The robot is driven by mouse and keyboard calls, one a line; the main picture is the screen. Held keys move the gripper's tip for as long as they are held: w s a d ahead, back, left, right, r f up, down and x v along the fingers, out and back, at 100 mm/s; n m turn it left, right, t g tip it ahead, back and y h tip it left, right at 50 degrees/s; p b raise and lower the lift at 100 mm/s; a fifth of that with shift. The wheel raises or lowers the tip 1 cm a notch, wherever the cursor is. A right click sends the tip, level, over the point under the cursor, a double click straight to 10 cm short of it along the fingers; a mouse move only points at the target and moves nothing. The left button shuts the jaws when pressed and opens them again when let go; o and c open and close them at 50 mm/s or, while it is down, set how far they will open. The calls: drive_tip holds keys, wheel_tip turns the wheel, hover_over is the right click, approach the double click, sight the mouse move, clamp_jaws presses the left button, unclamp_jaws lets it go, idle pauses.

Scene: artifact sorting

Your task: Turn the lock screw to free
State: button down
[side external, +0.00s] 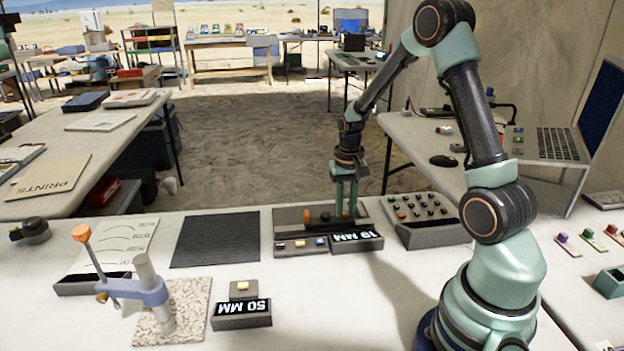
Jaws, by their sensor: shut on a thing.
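My gripper (346,212) points straight down over the dark instrument tray (290,243) at the middle of the table. Its two green fingers are shut on a small part at the tray's right side. That part is mostly hidden by the fingers, and I cannot tell from this view whether it is the lock screw or which way it is turned. An orange knob (307,217) stands on the tray to the left of the fingers, apart from them. A display block (357,241) reading "19 MM" stands in front of the fingers.
A button panel (430,233) lies right of the tray and a black ribbed mat (215,239) left. Front left, a stand with an orange-tipped lever (82,233) rises from a speckled slab (193,310), beside a "50 MM" block (241,315). The front middle is clear.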

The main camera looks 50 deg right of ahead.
sight(345, 213)
drive_tip(key=n, duration=0.6)
drive_tip(key=shift+n, duration=0.3)
drive_tip(key=n, duration=0.5)
drive_tip(key=shift+n, duration=0.4)
drive_tip(key=c, duration=0.7)
unclamp_jaws()
drive_tip(key=shift+r, duration=0.1)
wheel_tip(345, 213, up, 12)
